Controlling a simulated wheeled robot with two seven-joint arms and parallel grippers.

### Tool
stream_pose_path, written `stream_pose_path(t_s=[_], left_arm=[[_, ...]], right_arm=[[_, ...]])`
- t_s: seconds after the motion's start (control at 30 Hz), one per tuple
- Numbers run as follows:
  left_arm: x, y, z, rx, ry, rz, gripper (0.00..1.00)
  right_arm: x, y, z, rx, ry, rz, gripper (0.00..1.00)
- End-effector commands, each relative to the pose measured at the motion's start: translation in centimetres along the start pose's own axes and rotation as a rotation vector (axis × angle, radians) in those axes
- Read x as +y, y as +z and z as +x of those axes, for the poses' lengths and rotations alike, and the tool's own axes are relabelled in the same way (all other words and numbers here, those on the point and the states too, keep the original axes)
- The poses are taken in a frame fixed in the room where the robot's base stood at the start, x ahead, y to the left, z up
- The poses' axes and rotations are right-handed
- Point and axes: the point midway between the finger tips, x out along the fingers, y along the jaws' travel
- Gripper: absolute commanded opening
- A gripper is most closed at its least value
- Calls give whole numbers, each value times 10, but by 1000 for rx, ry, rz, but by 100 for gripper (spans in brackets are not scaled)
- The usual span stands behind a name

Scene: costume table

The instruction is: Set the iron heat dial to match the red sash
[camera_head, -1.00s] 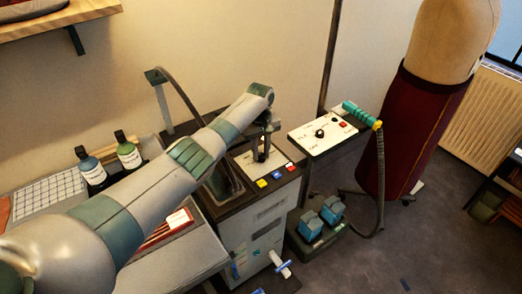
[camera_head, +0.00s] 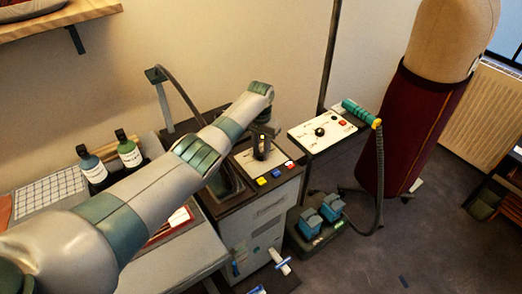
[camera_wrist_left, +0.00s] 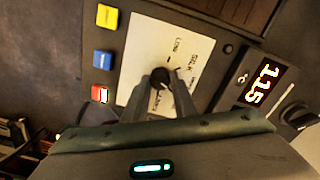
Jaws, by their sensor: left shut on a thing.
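A black round dial (camera_wrist_left: 161,78) sits on a white control plate (camera_wrist_left: 143,50), with the printed words LOW and SILK legible in the left wrist view. My left gripper (camera_wrist_left: 161,88) is shut on this dial, one finger on each side. In the head view the left gripper (camera_head: 262,148) reaches down onto the same plate (camera_head: 274,171), hiding most of the dial. A display (camera_wrist_left: 262,84) beside the plate reads 115. A red item with a white label (camera_head: 178,218) lies on the board, partly hidden by my arm; I cannot tell whether it is the sash. My right gripper is not in view.
Yellow, blue and red buttons (camera_head: 276,173) line the plate's front edge. A second white panel (camera_head: 322,132) with a knob and a teal-handled hose stands to the right. Two bottles (camera_head: 129,152) stand at left. A dress form in dark red cloth (camera_head: 408,130) stands behind, right.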

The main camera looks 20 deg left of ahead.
Motion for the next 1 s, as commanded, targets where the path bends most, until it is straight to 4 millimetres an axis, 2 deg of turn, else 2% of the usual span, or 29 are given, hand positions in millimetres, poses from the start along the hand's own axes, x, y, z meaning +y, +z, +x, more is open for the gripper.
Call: stream_pose_path(t_s=[0.2, 0.43, 1.0], left_arm=[[0, -1, -1, -1, 1, 177, 2], [0, -1, -1, -2, 1, 300, 2], [0, -1, -1, -2, 0, 351, 2]], right_arm=[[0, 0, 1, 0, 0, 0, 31], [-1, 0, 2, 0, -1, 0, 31], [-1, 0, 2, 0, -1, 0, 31]])
